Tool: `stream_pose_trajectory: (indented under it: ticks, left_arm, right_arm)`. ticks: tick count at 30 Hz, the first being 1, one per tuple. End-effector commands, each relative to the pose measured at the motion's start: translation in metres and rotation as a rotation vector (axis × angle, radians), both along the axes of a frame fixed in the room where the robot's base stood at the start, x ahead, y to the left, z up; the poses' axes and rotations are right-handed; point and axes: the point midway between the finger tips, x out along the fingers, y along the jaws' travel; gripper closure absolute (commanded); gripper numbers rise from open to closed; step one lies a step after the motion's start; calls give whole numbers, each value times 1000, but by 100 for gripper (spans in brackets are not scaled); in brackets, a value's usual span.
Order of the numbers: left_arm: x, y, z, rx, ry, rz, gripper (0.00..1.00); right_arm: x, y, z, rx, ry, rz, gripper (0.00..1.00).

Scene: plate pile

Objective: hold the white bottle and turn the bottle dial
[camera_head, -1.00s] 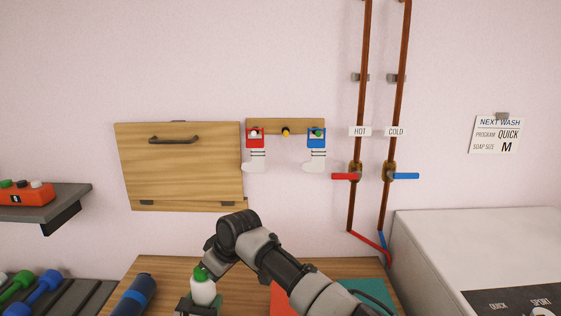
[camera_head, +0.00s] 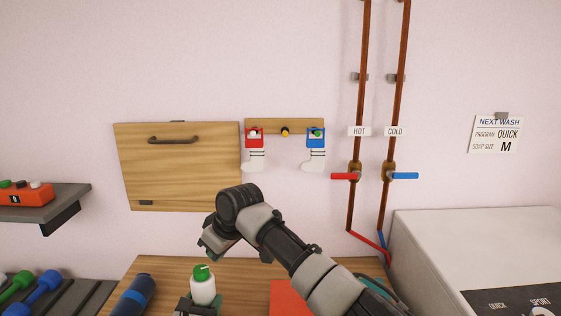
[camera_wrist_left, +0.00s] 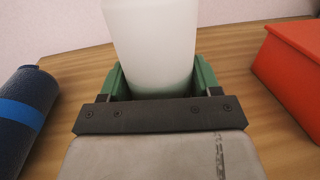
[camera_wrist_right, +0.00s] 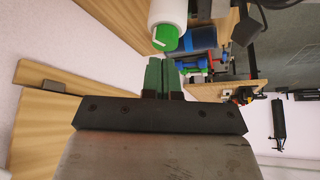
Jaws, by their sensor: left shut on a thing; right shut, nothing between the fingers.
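The white bottle (camera_head: 203,291) stands upright over the wooden table at the bottom of the head view, with the green bottle dial (camera_head: 202,272) on top. The dial bears a white mark. My left gripper (camera_wrist_left: 160,72) is shut on the bottle, with one green finger on each side; its edge shows low in the head view (camera_head: 184,304). My right gripper (camera_wrist_right: 160,66) is shut and empty. In the right wrist view, the bottle (camera_wrist_right: 166,12) and dial (camera_wrist_right: 166,38) lie just beyond its fingertips, apart from them. In the head view my right wrist is above the bottle.
A dark blue cylinder with a blue band (camera_head: 134,297) lies left of the bottle. A red box (camera_head: 287,297) is to its right, partly behind my right arm. Behind is the wall with a wooden panel (camera_head: 175,180), socks and red and blue taps. A white machine (camera_head: 480,245) stands right.

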Motion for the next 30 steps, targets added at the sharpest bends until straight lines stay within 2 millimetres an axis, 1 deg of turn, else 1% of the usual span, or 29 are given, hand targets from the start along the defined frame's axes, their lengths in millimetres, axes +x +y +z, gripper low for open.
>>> stream_pose_trajectory:
  ticks: [1,5,15,20,25,30]
  left_arm:
    - [-1,2,-5,4,7,4,75]
    - [-1,2,-5,4,8,5,75]
    - [-1,3,-6,5,9,6,75]
    - [-1,3,-6,5,9,6,75]
    - [-1,3,-6,6,10,6,75]
    - [-1,3,-6,6,10,6,75]
  right_arm:
    - [0,1,0,0,0,-2,100]
    - [-3,6,3,-6,11,-53,100]
    - [-17,32,12,-18,60,-408,100]
    - [-20,37,13,-10,65,-505,100]
    - [-20,37,2,-8,68,-526,100]
    - [-22,37,-19,-9,68,-524,100]
